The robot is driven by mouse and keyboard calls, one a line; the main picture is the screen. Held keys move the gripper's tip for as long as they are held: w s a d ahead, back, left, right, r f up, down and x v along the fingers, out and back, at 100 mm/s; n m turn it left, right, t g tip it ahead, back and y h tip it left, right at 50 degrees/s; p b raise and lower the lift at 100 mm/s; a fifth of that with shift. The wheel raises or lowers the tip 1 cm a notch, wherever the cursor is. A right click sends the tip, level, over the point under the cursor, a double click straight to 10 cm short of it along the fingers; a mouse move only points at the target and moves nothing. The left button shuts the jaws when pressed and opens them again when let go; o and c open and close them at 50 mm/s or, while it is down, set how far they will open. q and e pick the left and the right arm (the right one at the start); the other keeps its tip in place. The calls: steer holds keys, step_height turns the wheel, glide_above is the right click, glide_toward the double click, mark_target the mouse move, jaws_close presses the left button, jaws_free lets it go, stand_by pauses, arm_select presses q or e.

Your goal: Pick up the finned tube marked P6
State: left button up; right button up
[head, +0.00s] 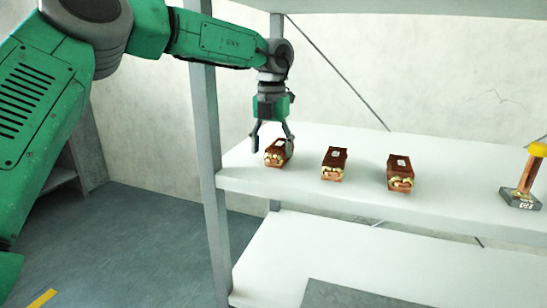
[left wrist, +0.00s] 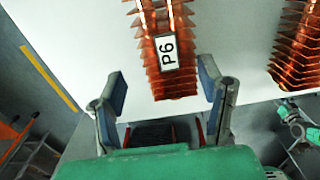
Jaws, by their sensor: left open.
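The finned tube marked P6 (left wrist: 157,72) is a copper-brown finned block with a white label, seen in the left wrist view. It matches the leftmost block (head: 275,159) on the white shelf (head: 300,186) in the head view, where its label is not readable. My left gripper (head: 271,142) points down over it, open, with one finger on each side. In the left wrist view the open fingers (left wrist: 162,78) straddle its near end, with a gap on both sides. Green and grey links at the right of that view look like my right arm; its jaws are unclear.
Two similar finned tubes, one in the middle (head: 334,166) and one further right (head: 400,178), stand apart on the shelf. A copper post with a yellow top (head: 525,178) on a grey base stands far right. A grey rack upright (head: 208,150) is left of the gripper.

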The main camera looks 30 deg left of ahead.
arm_select(q)
steer(key=shift+w+d+f, duration=0.15)
steer(key=shift+d+f, duration=0.1)
steer(key=shift+f, duration=0.35)
steer(key=shift+w+d, duration=0.1)
steer(key=shift+d, duration=0.35)
steer(key=shift+r, duration=0.1)
steer(key=c, duration=0.4)
steer(key=shift+s, duration=0.2)
steer(key=c, duration=0.7)
steer(key=shift+a, duration=0.2)
jaws_close()
steer(key=shift+a, duration=0.15)
